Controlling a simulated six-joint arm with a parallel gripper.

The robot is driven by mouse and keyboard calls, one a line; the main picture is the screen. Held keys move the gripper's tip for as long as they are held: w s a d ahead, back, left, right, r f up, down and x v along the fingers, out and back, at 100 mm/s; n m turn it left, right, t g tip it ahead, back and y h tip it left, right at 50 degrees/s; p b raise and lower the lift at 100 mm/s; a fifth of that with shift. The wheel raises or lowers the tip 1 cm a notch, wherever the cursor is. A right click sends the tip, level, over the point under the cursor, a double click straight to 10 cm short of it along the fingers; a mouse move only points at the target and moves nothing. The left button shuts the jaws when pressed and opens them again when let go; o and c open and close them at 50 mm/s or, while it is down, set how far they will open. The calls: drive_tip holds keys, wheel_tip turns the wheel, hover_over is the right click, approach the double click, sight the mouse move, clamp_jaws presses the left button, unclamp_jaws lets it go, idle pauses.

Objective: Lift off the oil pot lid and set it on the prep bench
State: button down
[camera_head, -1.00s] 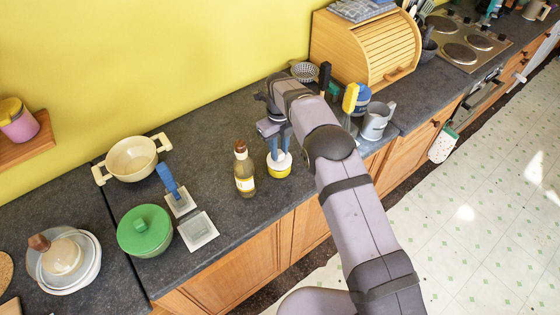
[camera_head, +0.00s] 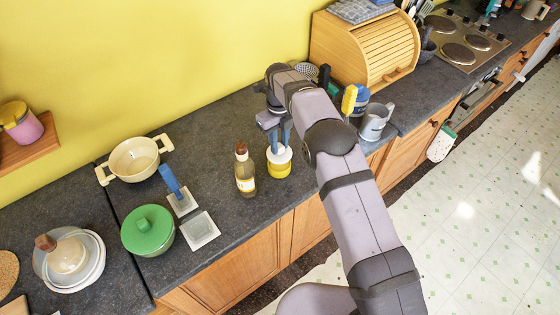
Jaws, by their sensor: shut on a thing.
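The oil pot (camera_head: 279,171) is a small yellow and white pot near the front edge of the dark counter, right of a brown-capped bottle. Its white lid (camera_head: 279,155) is at the top of the pot. My gripper (camera_head: 279,147) points down from above and is shut on the lid. I cannot tell whether there is a gap between lid and pot. The prep bench appears to be the dark grey worktop (camera_head: 235,120).
The bottle (camera_head: 244,172) stands close on the left. Further left are a blue-handled tool (camera_head: 171,182), a white square tile (camera_head: 199,230), a green lidded pot (camera_head: 147,230) and a cream pan (camera_head: 133,158). A grey mug (camera_head: 375,122) is right. Worktop behind the bottle is clear.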

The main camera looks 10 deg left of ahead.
drive_tip(key=shift+w+d+f+b, duration=0.2)
drive_tip(key=shift+w+d+b, duration=0.15)
drive_tip(key=shift+d, duration=0.15)
drive_tip(key=w+d+f+b, duration=0.1)
drive_tip(key=d+b, duration=0.3)
drive_tip(key=d, duration=0.8)
drive_tip(key=shift+w+f, duration=0.15)
drive_tip(key=shift+f, duration=0.25)
drive_tip(key=shift+f+b, duration=1.35)
drive_tip(key=shift+f, duration=1.05)
drive_tip(key=shift+f, duration=0.6)
idle(0.6)
